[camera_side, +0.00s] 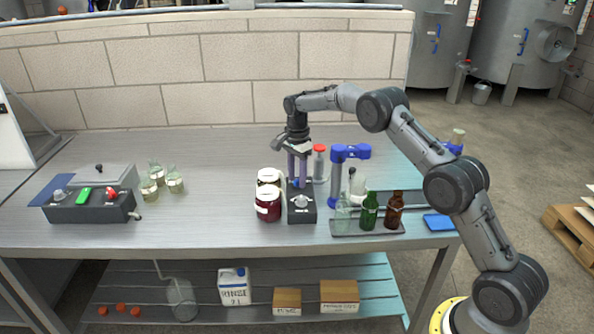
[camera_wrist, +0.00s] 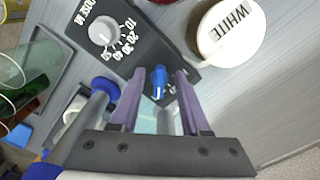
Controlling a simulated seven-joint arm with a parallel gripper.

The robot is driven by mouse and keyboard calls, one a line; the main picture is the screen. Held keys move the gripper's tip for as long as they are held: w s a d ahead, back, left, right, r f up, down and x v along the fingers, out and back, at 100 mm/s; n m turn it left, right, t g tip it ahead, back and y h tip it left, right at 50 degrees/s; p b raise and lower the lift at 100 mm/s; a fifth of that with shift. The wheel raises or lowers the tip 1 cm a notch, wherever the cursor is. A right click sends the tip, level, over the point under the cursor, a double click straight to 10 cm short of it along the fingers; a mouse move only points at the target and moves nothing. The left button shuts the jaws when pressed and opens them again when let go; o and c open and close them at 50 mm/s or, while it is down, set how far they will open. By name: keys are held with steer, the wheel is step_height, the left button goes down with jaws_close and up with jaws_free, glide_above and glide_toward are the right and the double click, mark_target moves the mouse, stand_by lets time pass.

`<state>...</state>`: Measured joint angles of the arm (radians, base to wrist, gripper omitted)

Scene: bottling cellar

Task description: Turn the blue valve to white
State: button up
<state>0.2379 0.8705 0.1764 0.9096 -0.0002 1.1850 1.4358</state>
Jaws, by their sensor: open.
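The blue valve (camera_wrist: 158,80) is a small handle on a dark dosing box (camera_side: 301,216). In the side view the valve (camera_side: 296,183) is partly hidden by my gripper (camera_side: 298,178). In the wrist view my gripper (camera_wrist: 160,74) is open, with one purple finger on each side of the handle and a gap on both sides. The handle lies roughly up and down in that picture. A white lid marked WHITE (camera_wrist: 229,32) lies to the right of the box in the wrist view. The marks around the valve are mostly hidden.
A grey dose dial (camera_wrist: 103,32) is on the same box. A dark red jar (camera_side: 268,207) stands close left. A blue stand (camera_side: 338,170) and a tray (camera_side: 352,233) with bottles are right. A control box (camera_side: 95,212) and flasks (camera_side: 175,180) stand far left.

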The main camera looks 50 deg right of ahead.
step_height(320, 180, up, 14)
stand_by(0.5)
steer(key=shift+f, duration=0.1)
step_height(320, 180, up, 8)
steer(key=t, duration=0.1)
glide_above(297, 180)
steer(key=a, duration=0.2)
steer(key=s+a+r+n+t, duration=0.2)
steer(key=s+a+r, duration=0.3)
steer(key=s+r, duration=0.55)
steer(key=s+a+r+n+t, duration=0.1)
steer(key=s+a+r+n, duration=0.25)
steer(key=s, duration=0.55)
steer(key=s+a+f+n+t, duration=0.1)
steer(key=s+a+f+n, duration=0.15)
steer(key=s, duration=0.55)
steer(key=s+a+f+n, duration=0.1)
steer(key=s+f+n, duration=0.2)
steer(key=s, duration=0.5)
steer(key=s+f+n, duration=0.6)
steer(key=f+n, duration=0.2)
steer(key=f, duration=0.3)
steer(key=shift+f+t, duration=0.25)
steer(key=shift+t, duration=0.05)
